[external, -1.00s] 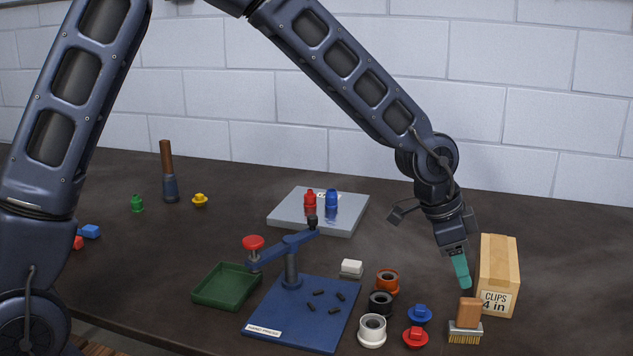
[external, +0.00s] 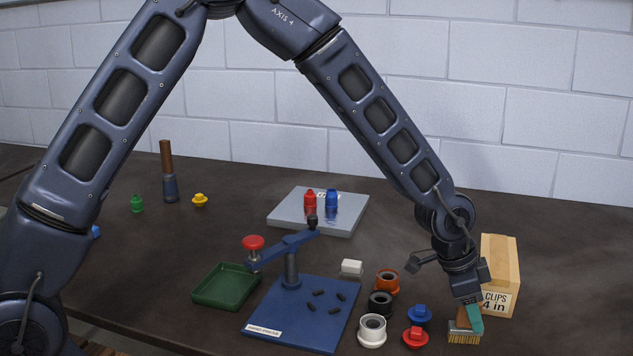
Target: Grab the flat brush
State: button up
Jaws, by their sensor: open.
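The flat brush (external: 463,334) stands at the front right of the table, with a brown wooden handle on top and pale bristles below. My gripper (external: 470,316) is lowered over the brush, and its teal finger is in front of the handle's right side. The jaws are open. The finger hides part of the handle, and the other finger cannot be made out clearly. I cannot tell whether the finger touches the handle.
A cardboard clips box (external: 501,272) stands close behind the brush. A red knobbed piece (external: 415,338) and a blue one (external: 419,314) lie to its left. Beyond them are a white ring (external: 372,331), a black ring (external: 380,304) and a blue press (external: 300,312).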

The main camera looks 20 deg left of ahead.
jog(key=shift+c, duration=0.3)
grip_shut()
